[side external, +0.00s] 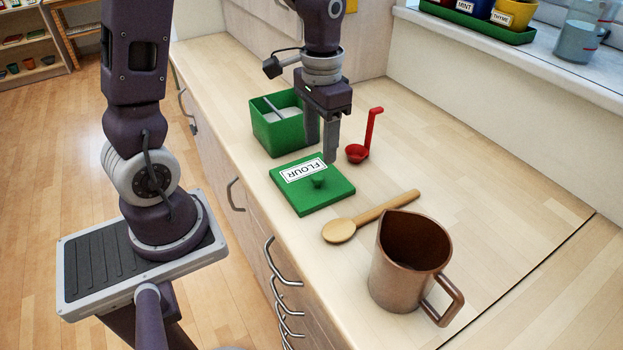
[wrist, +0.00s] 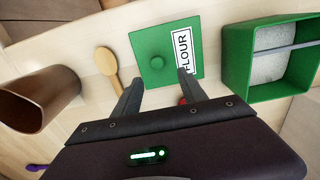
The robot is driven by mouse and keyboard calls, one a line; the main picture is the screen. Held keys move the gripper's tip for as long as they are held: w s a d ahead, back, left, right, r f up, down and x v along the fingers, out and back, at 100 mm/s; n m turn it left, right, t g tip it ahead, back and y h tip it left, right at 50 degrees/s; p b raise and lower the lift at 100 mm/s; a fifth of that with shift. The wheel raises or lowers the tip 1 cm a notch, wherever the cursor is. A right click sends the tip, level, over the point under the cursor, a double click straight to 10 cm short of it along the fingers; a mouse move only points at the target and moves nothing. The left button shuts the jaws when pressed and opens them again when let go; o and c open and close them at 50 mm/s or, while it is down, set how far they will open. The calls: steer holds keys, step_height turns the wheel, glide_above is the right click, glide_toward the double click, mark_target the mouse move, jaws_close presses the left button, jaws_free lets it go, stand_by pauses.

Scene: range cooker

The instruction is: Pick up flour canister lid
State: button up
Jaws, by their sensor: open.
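The green flour canister lid (side external: 312,186) lies flat on the wooden counter in the side view, with a round knob and a white FLOUR label. It also shows at the top middle of the wrist view (wrist: 150,40), with its knob clear of the fingers. The green canister (side external: 277,131) stands open beside the lid, with white flour and a tool inside; the wrist view shows it at right (wrist: 240,85). My gripper (side external: 321,158) is open and empty, fingers pointing down near the lid's far edge.
A red ladle (side external: 357,152) stands close to my gripper. A wooden spoon (side external: 370,217) lies in front of the lid, and a copper pitcher (side external: 395,283) stands nearer the camera. Potted herbs (side external: 476,8) sit on the windowsill. The counter at right is clear.

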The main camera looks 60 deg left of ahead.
mark_target(318, 176)
steer(key=f, duration=0.7)
steer(key=shift+s+d, duration=0.2)
steer(key=shift+s, duration=0.15)
jaws_close()
